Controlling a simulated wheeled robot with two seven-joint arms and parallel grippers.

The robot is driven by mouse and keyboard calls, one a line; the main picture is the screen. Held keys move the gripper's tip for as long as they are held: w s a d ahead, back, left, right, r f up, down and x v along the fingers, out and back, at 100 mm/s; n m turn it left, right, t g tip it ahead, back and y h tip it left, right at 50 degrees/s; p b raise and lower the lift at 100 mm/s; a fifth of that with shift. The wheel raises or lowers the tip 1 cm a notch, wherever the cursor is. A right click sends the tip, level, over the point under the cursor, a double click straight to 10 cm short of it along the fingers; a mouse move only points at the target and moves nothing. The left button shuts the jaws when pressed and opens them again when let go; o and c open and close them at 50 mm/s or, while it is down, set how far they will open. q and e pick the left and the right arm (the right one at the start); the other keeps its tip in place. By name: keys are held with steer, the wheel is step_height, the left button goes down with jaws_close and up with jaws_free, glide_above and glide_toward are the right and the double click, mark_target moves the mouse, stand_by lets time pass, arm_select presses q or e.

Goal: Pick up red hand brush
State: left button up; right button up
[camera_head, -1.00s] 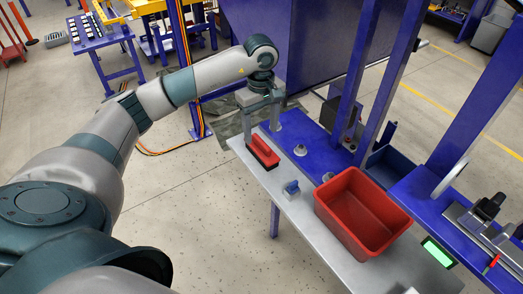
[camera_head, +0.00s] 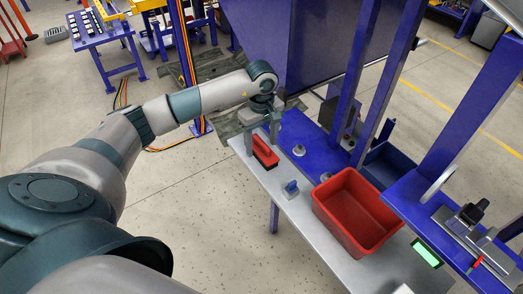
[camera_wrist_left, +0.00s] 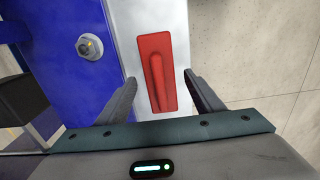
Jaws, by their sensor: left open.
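The red hand brush (camera_head: 265,151) lies on the grey strip of the bench at its far left end. It has a red handle on top and a dark lower edge. In the left wrist view the brush (camera_wrist_left: 157,72) shows from above, between the two fingers. My left gripper (camera_head: 261,142) is open above and around the brush, with one finger on each side. In the left wrist view the gripper (camera_wrist_left: 160,92) shows gaps between both fingers and the brush. My right gripper is not in view.
Blue posts rise behind. Open floor lies left of the bench.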

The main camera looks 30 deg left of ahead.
mark_target(263, 142)
arm_select(q)
steer(key=c, duration=1.2)
steer(key=shift+r+b, duration=0.8)
steer(key=shift+r, duration=0.1)
step_height(263, 142, up, 2)
steer(key=shift+w+d+r+b, duration=0.1)
steer(key=shift+d+b, duration=0.05)
steer(key=shift+b, duration=0.65)
steer(key=w+d+r+b, duration=0.3)
steer(key=d+r, duration=0.4)
steer(key=d, duration=0.3)
steer(key=shift+w+d+b, duration=0.3)
steer(key=shift+w+b, duration=0.1)
steer(key=shift+b, duration=0.35)
